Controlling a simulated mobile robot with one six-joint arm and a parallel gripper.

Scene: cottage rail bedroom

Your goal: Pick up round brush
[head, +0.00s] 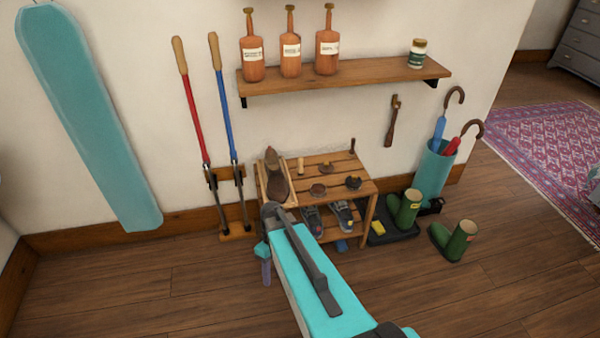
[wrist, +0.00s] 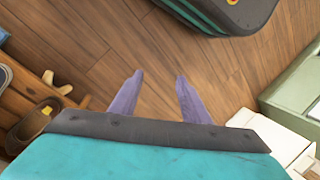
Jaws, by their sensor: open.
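My gripper (head: 266,264) hangs at the rack's front left, largely hidden by my arm in the head view. In the wrist view, the purple fingers of my gripper (wrist: 157,92) are apart, with only floor between them.
Brown shoes (head: 277,178) stand on the rack's left end and grey shoes (head: 343,215) on its lower shelf. Green boots (head: 460,242) and an umbrella stand (head: 434,172) are to the right. A shelf with bottles (head: 345,73) hangs above. The wood floor (head: 190,295) in front is clear.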

